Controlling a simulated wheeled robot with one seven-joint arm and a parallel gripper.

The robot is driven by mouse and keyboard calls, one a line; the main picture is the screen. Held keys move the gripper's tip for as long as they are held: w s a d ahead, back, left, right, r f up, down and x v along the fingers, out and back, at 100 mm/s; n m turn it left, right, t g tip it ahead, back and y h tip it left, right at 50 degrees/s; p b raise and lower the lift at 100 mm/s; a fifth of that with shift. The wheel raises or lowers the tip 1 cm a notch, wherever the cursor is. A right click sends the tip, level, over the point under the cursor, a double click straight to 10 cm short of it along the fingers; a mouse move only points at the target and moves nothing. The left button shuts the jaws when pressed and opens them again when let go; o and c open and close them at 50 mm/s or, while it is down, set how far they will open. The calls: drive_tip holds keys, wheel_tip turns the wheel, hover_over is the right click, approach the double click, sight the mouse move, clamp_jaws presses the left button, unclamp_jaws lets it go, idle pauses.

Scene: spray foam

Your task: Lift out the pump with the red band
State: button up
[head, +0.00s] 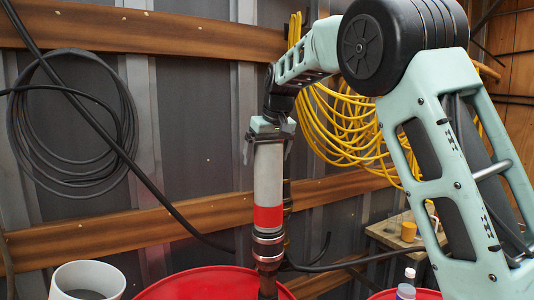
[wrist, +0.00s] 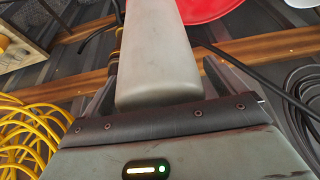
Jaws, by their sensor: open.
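The pump with the red band (head: 268,178) stands upright, a pale grey cylinder with the red band low on it and dark metal fittings below. Its lower end goes down at the red drum (head: 205,284); the drum's front and the pump's bottom are cut off by the frame. My gripper (head: 268,143) points down over the pump's top, with a dark finger on either side. In the wrist view the pump's grey body (wrist: 158,60) lies between the fingers, with a gap visible on at least one side. The gripper is open, not clamped on it.
A dark upright piece (head: 287,195) stands close behind the pump's right side. A white bucket (head: 87,281) is at the lower left. A bottle (head: 407,286) stands on another red drum at right. Black hose and coiled yellow hose (head: 345,125) hang nearby.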

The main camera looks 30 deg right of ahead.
drive_tip(key=c, duration=1.8)
drive_tip(key=shift+r, duration=0.25)
clamp_jaws()
drive_tip(key=shift+r+p, duration=3.55)
drive_tip(key=shift+r, duration=0.4)
drive_tip(key=shift+r+p, duration=0.3)
drive_tip(key=shift+r, duration=2.15)
